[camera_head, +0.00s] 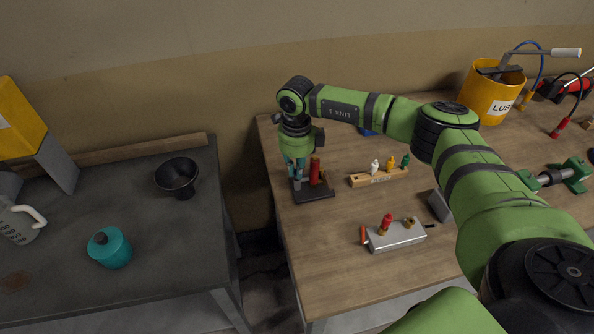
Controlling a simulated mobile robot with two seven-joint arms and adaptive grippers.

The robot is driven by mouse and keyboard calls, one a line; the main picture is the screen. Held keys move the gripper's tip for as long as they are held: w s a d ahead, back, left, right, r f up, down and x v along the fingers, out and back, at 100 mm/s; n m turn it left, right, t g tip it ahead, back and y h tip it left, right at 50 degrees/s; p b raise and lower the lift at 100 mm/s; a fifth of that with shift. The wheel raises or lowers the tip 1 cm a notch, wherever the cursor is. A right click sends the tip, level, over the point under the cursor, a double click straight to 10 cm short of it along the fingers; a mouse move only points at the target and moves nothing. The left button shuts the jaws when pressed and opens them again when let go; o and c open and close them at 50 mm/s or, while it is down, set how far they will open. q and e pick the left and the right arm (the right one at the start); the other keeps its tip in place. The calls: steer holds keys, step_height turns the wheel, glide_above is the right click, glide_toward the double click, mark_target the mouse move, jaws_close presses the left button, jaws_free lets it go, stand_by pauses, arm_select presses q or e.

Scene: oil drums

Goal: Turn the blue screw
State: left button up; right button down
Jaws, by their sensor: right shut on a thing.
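My right gripper (297,178) points down over a small black stand (314,194) at the left end of the wooden table. It is shut on the blue screw at this stand. The fingers hide most of the screw, and its turn angle cannot be told. A red upright part (315,170) stands on the black base, just right of the fingers. My left gripper is not in view.
A wooden block (378,178) with white, yellow and green pieces and a grey metal box (396,236) stand to the right. A yellow bucket (490,94) is at the back. A dark table at left holds a black funnel (178,178) and teal bottle (110,248).

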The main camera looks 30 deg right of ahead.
steer(key=m+b, duration=0.1)
steer(key=m, duration=0.2)
steer(key=shift+w+m, duration=0.1)
steer(key=shift+m, duration=0.3)
steer(key=m+b, duration=0.1)
steer(key=m, duration=0.2)
steer(key=shift+m+b, duration=0.3)
steer(key=shift+b, duration=0.1)
steer(key=m+b, duration=0.1)
steer(key=m, duration=0.5)
steer(key=shift+w+b, duration=0.15)
steer(key=shift+b, duration=0.15)
steer(key=m, duration=0.6)
steer(key=shift+r+m+b, duration=0.1)
steer(key=shift+m+b, duration=0.2)
steer(key=shift+b, duration=0.1)
steer(key=m, duration=0.3)
steer(key=shift+w+d+m, duration=0.1)
steer(key=shift+m, duration=1.7)
steer(key=shift+d, duration=0.1)
steer(key=c, duration=1.3)
jaws_free()
